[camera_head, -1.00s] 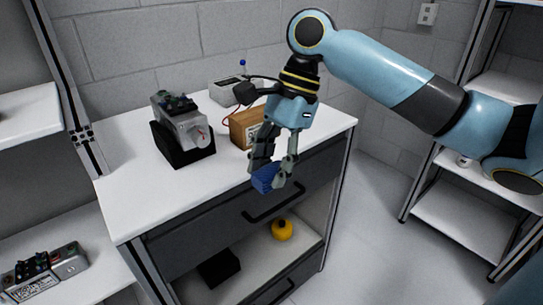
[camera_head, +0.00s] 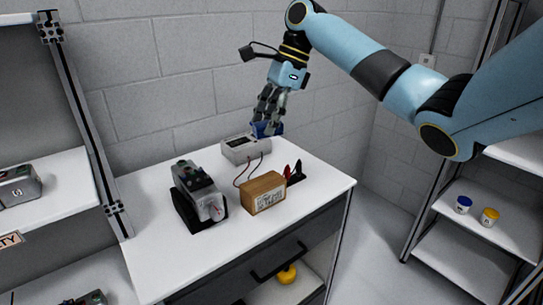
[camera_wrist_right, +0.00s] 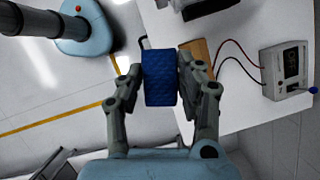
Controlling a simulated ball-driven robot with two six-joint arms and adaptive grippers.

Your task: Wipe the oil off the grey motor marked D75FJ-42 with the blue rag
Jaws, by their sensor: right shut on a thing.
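The grey motor (camera_head: 203,193) sits tilted in a black cradle (camera_head: 183,212) on the left part of the white cabinet top. Its marking is too small to read. My right gripper (camera_head: 267,127) is shut on the blue rag (camera_head: 262,131) and holds it up above the back of the cabinet, well apart from the motor. In the right wrist view the blue quilted rag (camera_wrist_right: 160,78) is between the two fingers of the right gripper (camera_wrist_right: 160,85). My left gripper is not in view.
A light grey meter box (camera_head: 241,149) with wires stands at the back, and a wooden block (camera_head: 264,194) is right of the motor. Red and black pliers-like handles (camera_head: 291,171) stand behind the block. The front of the white top (camera_head: 165,262) is clear. A drawer handle (camera_head: 279,262) juts out in front.

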